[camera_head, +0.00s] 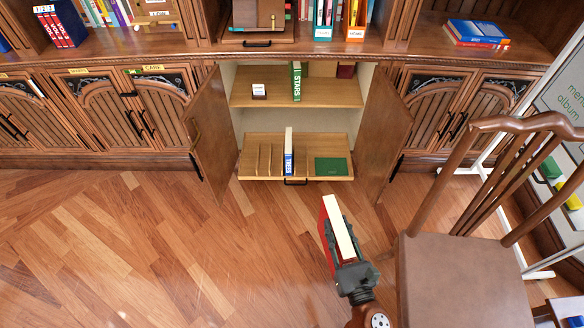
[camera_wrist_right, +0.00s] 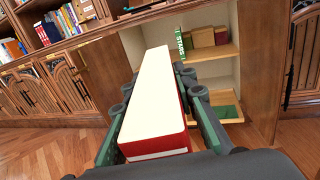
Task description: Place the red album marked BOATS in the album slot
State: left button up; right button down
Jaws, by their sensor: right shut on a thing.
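My right gripper (camera_head: 345,262) is shut on a red album (camera_head: 328,238) with cream page edges, held in front of the open cabinet. In the right wrist view the red album (camera_wrist_right: 150,112) lies between both fingers; its marking is hidden. The slotted shelf (camera_head: 247,171), pulled out low in the cabinet, has several upright wooden dividers at its left. A blue and white album (camera_head: 288,160) stands upright in it right of the dividers, and a green pad (camera_head: 331,167) lies at its right. The album is apart from the shelf. My left gripper is not in view.
Open cabinet doors stand left (camera_head: 209,135) and right (camera_head: 379,135) of the shelf. A green STARS album (camera_head: 296,82) and a small white card (camera_head: 259,90) are on the upper shelf. A brown chair (camera_head: 460,275) stands at right. The wooden floor at left is clear.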

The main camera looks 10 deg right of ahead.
aim_at(301, 163)
jog(key=u, duration=2.25)
jog(key=i, duration=1.75)
jog(key=z, duration=2.8)
jog(key=i, duration=1.45)
jog(key=z, duration=0.05)
